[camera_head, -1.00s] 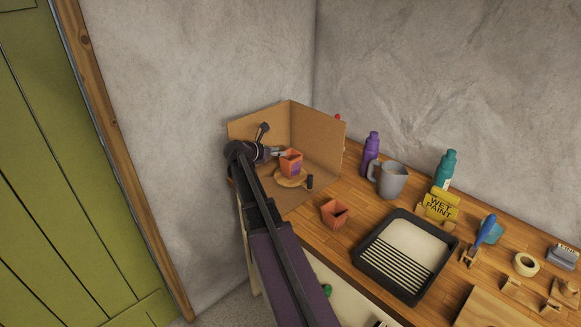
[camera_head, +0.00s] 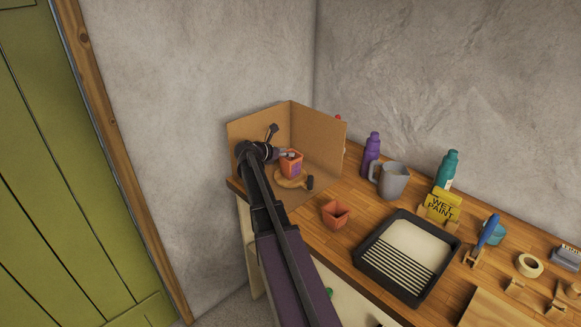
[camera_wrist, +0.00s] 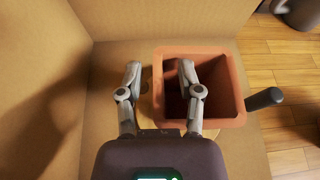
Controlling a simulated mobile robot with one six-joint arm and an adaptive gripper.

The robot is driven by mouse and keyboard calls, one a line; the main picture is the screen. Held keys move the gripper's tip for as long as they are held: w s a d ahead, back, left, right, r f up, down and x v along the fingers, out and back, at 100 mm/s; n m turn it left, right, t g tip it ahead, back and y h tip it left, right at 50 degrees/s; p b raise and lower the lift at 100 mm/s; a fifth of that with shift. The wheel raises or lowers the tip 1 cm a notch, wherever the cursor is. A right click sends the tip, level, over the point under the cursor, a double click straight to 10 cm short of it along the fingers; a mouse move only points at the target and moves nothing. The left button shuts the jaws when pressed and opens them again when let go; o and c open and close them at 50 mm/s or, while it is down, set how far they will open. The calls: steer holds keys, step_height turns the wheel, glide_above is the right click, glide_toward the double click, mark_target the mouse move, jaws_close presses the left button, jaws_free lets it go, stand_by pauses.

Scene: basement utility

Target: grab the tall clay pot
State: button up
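The tall clay pot (camera_head: 292,168) is terracotta, square-mouthed, with a purple mark on its side. It stands upright on a round wooden board (camera_head: 291,184) inside the cardboard corner. In the wrist view I look down into the same pot (camera_wrist: 222,52), right of centre. My gripper (camera_wrist: 160,70) is open, its two fingers apart. The left finger is outside the pot's left wall and the right finger is over its mouth, so that wall lies between them. I cannot tell whether either finger touches it. In the head view my gripper (camera_head: 285,154) is at the pot's upper left.
Cardboard panels (camera_head: 318,135) stand behind the pot. A shorter clay pot (camera_head: 335,215) sits in front on the wooden bench. A grey jug (camera_head: 390,180), purple bottle (camera_head: 371,157) and black paint tray (camera_head: 366,262) stand to the right. A dark handle (camera_wrist: 265,98) sticks out beside the pot.

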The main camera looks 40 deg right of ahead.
jaws_close()
steer(key=shift+r, duration=0.15)
step_height(320, 180, up, 4)
steer(key=p, duration=0.3)
steer(key=shift+f+p, duration=0.25)
steer(key=shift+p, duration=0.15)
steer(key=s+a+r+p, duration=0.1)
steer(key=s+a, duration=0.7)
steer(key=s, duration=0.5)
steer(key=shift+s+a, duration=0.25)
steer(key=shift+a, duration=0.05)
steer(key=shift+r, duration=0.1)
